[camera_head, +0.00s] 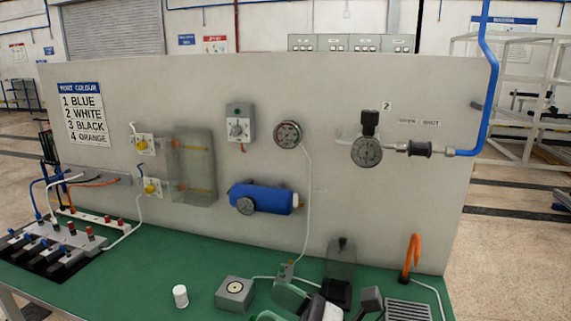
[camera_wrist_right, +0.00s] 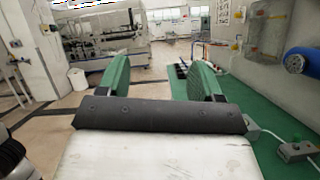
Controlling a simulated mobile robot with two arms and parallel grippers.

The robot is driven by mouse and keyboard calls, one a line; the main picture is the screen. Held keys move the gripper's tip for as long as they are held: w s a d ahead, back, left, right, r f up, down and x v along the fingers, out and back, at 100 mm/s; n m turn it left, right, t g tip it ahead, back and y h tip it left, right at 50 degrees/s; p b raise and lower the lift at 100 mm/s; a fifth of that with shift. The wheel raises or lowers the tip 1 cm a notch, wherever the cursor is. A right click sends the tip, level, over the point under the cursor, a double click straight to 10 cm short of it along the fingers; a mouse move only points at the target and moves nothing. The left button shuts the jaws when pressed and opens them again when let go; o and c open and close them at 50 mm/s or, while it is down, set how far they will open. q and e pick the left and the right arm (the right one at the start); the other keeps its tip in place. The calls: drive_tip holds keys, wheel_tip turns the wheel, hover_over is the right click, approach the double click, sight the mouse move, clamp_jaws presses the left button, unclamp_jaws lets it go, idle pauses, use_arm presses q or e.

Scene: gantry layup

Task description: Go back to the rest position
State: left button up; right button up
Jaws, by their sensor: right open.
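My right gripper (camera_head: 279,307) shows at the bottom of the head view, low over the front of the green table (camera_head: 150,250). Its two green fingers stand apart with nothing between them, and its white and dark body shows beside them. In the right wrist view the open fingers (camera_wrist_right: 160,82) point out over the floor beside the table's end. A small grey box with a round button (camera_head: 235,292) is to the left of the fingers in the head view. My left gripper is not in view.
A grey panel (camera_head: 330,100) stands behind the table, carrying gauges, a blue cylinder (camera_head: 268,199) and a blue pipe (camera_head: 489,100). A white cap (camera_head: 181,296) stands left of the grey box. A valve block with tubes (camera_head: 60,240) is at far left. A grate (camera_head: 407,311) is at right.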

drive_tip(key=w+d+f+m+t+h, duration=0.2)
drive_tip(key=d+m+t+h, duration=0.4)
drive_tip(key=m, duration=0.6)
drive_tip(key=w+d+f+m+t+h, duration=0.15)
drive_tip(key=d+m+t+h, duration=0.5)
drive_tip(key=m, duration=0.65)
drive_tip(key=s+d+f+m+g+h, duration=0.2)
drive_tip(key=d+f+m+g+h, duration=0.1)
drive_tip(key=f+m+h, duration=0.25)
drive_tip(key=s+d+f+m+g+h, duration=0.3)
drive_tip(key=f+m+h, duration=0.1)
drive_tip(key=f+m, duration=0.3)
drive_tip(key=s+d+f+m+g, duration=0.2)
drive_tip(key=s+f+m+g, duration=0.25)
drive_tip(key=s, duration=0.45)
drive_tip(key=s+d+f+m+g, duration=0.1)
drive_tip(key=s+f+m+g, duration=0.3)
drive_tip(key=s+f+g, duration=0.3)
drive_tip(key=s+f, duration=0.3)
drive_tip(key=f, duration=2.4)
drive_tip(key=s+d+f+g, duration=0.1)
drive_tip(key=s+d+f, duration=0.2)
drive_tip(key=s+f, duration=1.1)
drive_tip(key=shift+s+f+n, duration=0.3)
drive_tip(key=shift+s+f, duration=0.05)
drive_tip(key=shift+s, duration=0.5)
